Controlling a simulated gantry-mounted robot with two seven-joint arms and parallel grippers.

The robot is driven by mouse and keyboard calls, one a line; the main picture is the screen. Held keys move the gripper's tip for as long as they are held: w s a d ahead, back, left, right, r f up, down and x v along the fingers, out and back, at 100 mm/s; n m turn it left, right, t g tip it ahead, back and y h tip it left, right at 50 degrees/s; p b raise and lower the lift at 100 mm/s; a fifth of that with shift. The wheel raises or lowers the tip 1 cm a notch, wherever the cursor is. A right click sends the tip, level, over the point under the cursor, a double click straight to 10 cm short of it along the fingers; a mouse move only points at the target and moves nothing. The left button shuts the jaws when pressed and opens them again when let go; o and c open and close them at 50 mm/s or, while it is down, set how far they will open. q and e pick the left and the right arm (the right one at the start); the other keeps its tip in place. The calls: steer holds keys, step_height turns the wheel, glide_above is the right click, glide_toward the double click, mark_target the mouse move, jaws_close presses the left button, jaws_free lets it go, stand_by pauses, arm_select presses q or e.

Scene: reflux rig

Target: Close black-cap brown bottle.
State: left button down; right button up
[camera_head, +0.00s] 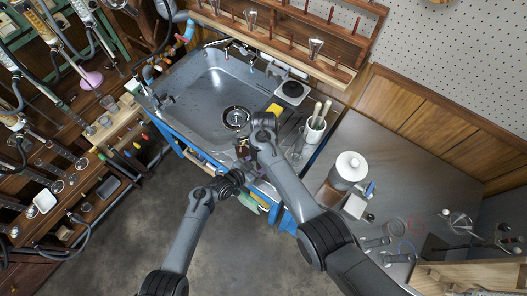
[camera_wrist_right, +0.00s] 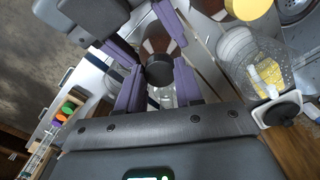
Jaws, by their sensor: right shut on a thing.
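The brown bottle (camera_wrist_right: 160,45) shows in the right wrist view, with a pale label band. The purple fingers of my left gripper lie along both sides of it and grip it. The black cap (camera_wrist_right: 159,72) is at the bottle's mouth, between the purple fingertips of my right gripper (camera_wrist_right: 159,88), which is shut on it. I cannot tell whether the cap is seated on the neck. In the head view, my left gripper (camera_head: 240,176) and right gripper (camera_head: 249,150) meet at the sink's front edge. The bottle is mostly hidden there by my arms.
The grey sink (camera_head: 200,90) lies behind the grippers. A yellow sponge (camera_head: 274,109) and a white cup with tools (camera_head: 315,128) stand to the right. A white-lidded jar (camera_head: 350,167) is on the right counter. Glassware racks (camera_head: 75,180) line the left. Open floor lies in front.

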steer(key=o, duration=1)
steer(key=shift+r, duration=0.1)
steer(key=shift+r, duration=2.15)
steer(key=shift+c, duration=0.5)
